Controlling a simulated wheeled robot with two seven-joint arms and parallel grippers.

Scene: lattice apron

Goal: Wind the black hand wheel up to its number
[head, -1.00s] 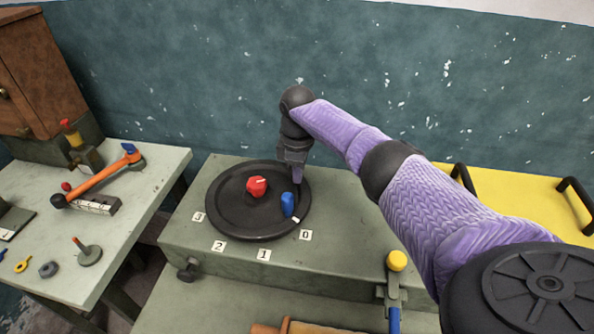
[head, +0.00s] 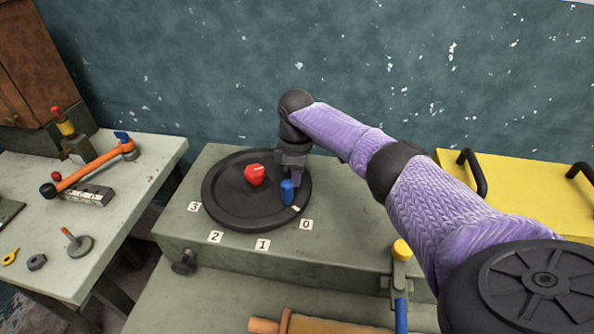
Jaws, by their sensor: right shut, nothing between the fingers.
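The black hand wheel (head: 228,202) lies flat on a grey-green bench box. It has a red hub (head: 255,175) in its middle and a blue handle (head: 287,192) standing near its right front rim. A white mark (head: 295,208) on the rim lies near the number 0 plate (head: 306,224). Further plates, 1 (head: 262,245), 2 (head: 215,237) and 3 (head: 194,207), follow round the front to the left. My right gripper (head: 297,180) is shut and empty, pointing down just behind the blue handle; I cannot tell whether it touches. My left gripper is not in view.
A side table (head: 128,190) at the left holds an orange-handled tool (head: 95,165) and several small parts. A yellow lid (head: 520,205) with black handles lies at the right. A yellow-topped lever (head: 402,250) stands at the box's front right.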

